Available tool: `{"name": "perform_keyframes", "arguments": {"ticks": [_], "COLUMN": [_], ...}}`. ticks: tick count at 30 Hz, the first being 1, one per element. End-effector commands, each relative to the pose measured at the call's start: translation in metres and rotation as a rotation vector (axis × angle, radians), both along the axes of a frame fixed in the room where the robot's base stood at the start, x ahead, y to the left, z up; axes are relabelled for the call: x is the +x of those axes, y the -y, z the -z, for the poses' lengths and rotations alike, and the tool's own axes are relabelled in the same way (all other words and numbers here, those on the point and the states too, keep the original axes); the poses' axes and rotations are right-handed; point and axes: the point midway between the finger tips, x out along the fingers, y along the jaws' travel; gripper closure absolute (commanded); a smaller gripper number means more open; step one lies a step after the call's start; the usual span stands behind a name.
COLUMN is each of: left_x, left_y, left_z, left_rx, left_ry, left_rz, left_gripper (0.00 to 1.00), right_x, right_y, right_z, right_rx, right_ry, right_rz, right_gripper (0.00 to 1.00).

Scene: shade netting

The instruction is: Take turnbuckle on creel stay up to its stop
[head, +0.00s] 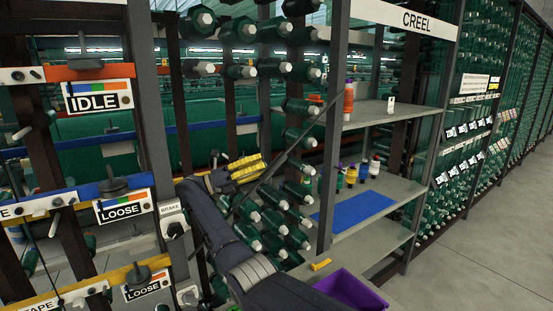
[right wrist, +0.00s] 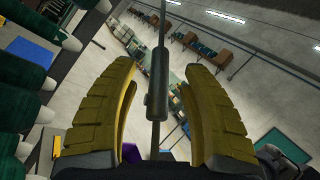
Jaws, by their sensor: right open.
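The creel stay (head: 318,115) is a thin dark rod slanting down beside the shelf frame in the head view. My right gripper (head: 250,168) reaches it, with its yellow fingers at the rod's lower part. In the right wrist view the turnbuckle (right wrist: 157,85), a dark grey barrel on the rod, stands between the fingers of the right gripper (right wrist: 158,68). The fingers are open, with a gap visible on each side of the barrel. In the head view I cannot make out the barrel at the fingers. My left gripper is not in view.
Green bobbins (head: 300,106) crowd the rack close around my right arm. Shelves to the right hold small bottles (head: 363,172) and a blue mat (head: 352,208). A purple bin (head: 350,290) sits below. Lever panels marked LOOSE (head: 123,208) stand left. The floor at right is clear.

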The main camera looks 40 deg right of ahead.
Motion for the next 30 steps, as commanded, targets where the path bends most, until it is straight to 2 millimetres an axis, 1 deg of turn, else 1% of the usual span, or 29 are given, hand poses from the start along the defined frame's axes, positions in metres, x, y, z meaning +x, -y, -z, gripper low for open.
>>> {"name": "perform_keyframes", "arguments": {"ticks": [1, 6, 11, 15, 21, 30], "left_x": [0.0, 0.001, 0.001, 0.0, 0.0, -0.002], "left_y": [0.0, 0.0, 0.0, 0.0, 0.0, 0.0], "left_z": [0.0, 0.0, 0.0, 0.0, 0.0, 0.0], "left_rx": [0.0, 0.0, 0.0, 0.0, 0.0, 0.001], "left_ry": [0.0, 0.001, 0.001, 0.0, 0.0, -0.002], "left_rz": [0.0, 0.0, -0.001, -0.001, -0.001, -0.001], "left_gripper": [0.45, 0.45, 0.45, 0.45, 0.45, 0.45], "right_x": [-0.003, -0.012, -0.018, -0.022, -0.025, -0.025], "right_y": [0.007, 0.026, 0.043, 0.052, 0.057, 0.057], "right_z": [-0.002, -0.009, -0.015, -0.018, -0.02, -0.02], "right_rx": [-0.002, -0.003, -0.003, -0.003, -0.002, -0.001], "right_ry": [0.001, 0.001, -0.002, -0.003, -0.003, -0.004], "right_rz": [0.003, 0.003, 0.001, 0.001, 0.0, 0.0], "right_gripper": [0.54, 0.54, 0.54, 0.54, 0.54, 0.55]}}
